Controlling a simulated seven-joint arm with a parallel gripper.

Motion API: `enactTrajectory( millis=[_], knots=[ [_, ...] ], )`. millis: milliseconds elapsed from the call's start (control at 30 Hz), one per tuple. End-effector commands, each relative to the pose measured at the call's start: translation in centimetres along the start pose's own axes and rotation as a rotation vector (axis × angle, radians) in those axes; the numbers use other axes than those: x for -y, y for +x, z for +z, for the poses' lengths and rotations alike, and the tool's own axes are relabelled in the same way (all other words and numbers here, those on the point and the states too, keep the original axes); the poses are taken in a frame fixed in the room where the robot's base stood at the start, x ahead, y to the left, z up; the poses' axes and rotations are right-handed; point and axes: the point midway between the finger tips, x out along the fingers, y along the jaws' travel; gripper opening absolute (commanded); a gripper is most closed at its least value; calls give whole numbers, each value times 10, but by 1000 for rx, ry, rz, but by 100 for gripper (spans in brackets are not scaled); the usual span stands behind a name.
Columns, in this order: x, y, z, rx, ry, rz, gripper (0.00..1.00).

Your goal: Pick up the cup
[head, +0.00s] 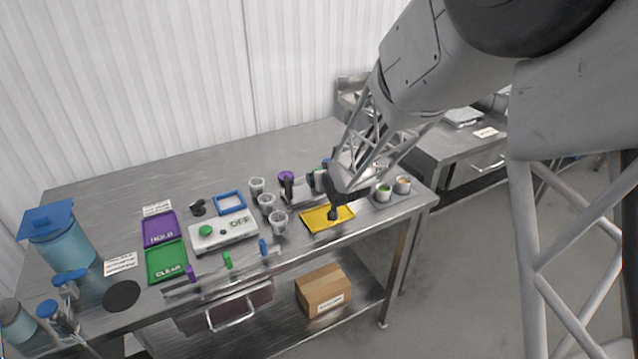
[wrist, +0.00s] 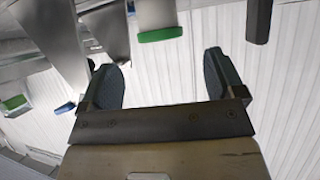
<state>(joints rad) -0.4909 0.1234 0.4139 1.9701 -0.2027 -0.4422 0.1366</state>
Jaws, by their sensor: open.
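Three pale, open-topped cups stand in a slanting row near the middle of the table in the head view: a back cup (head: 257,186), a middle cup (head: 267,202) and a front cup (head: 279,223). Two more cups, one with green contents (head: 384,191) and one with orange contents (head: 403,184), stand at the table's right end. My gripper (head: 334,207) appears over the yellow tray (head: 316,222), right of the row and apart from it. In the wrist view my gripper (wrist: 164,80) has its two dark fingers spread with nothing held between them. No cup is clearly recognisable there.
A white device with a green button (head: 222,236) and a blue frame (head: 230,203) lie left of the cups. Purple (head: 160,229) and green (head: 167,262) mats and a blue-lidded container (head: 62,240) are farther left. The table's back left is clear.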

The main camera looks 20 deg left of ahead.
Motion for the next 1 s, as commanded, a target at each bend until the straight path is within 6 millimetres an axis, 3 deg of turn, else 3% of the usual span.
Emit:
enactTrajectory(
  millis=[300,767,1000],
  knots=[
    [0,18,0,0,0,0,88],
    [0,20,0,0,0,0,88],
    [0,32,0,0,0,0,88]
  ],
)
